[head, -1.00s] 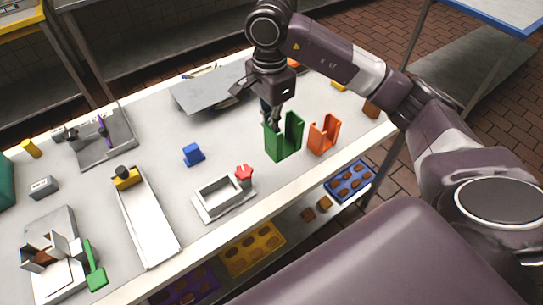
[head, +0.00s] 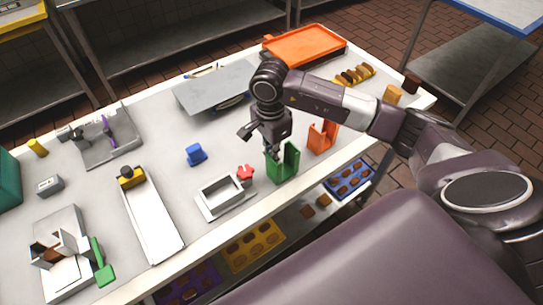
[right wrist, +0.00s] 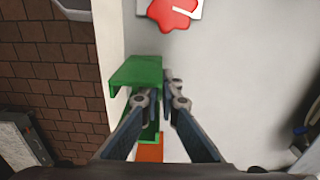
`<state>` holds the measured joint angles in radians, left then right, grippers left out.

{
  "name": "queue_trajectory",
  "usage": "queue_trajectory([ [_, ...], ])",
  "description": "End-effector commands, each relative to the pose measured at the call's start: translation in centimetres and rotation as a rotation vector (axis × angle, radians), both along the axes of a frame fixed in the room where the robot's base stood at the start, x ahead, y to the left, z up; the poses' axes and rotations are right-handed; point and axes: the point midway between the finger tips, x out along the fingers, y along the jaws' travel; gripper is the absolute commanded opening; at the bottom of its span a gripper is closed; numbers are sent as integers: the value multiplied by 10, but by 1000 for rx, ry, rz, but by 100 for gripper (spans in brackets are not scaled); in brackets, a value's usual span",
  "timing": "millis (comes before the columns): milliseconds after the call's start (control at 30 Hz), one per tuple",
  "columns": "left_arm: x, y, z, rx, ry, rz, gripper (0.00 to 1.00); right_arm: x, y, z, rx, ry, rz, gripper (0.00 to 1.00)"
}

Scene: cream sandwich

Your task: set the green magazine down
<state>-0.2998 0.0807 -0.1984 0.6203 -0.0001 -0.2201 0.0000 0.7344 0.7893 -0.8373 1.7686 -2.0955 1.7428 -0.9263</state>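The green magazine (head: 284,165) is an upright, open-fronted holder near the front edge of the table, left of the orange magazine (head: 322,137). My right gripper (head: 271,152) points down at its left side, with the fingers close together on one of its walls. In the right wrist view the green magazine (right wrist: 137,72) shows beside and between the fingertips (right wrist: 163,88). The fingers hide part of it, and I cannot tell whether its base touches the table. My left gripper is not in view.
A red star-shaped piece (head: 245,172) and a grey-white frame (head: 222,197) stand close to the left. A blue block (head: 196,154) lies farther left. A grey plate (head: 213,88) and an orange tray (head: 305,45) are behind. The table's front edge is close.

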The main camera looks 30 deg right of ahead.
Motion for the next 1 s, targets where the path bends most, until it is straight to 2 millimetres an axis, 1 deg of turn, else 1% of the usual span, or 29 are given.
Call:
queue_trajectory([
  [100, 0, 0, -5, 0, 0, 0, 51, 0, 0, -4, 0, -1, 0, 0],
  [200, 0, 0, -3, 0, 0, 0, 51, 0, 0, -2, 0, 0, 0, 13],
  [300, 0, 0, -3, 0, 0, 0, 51, 0, 0, -2, 0, 0, 0, 22],
  [567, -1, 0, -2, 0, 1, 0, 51, 0, 0, -1, 0, 0, 0, 22],
  [667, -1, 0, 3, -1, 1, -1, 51, 0, 0, 3, 0, 0, 0, 22],
  [700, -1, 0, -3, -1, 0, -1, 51, 1, 0, 5, 1, -4, 0, 22],
  [767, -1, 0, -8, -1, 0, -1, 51, 2, 0, 14, 1, -7, 0, 22],
  [867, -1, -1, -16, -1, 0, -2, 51, 3, 0, 35, 2, -9, 1, 22],
  [1000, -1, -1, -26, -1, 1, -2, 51, 3, 0, 67, 0, -8, 0, 22],
])
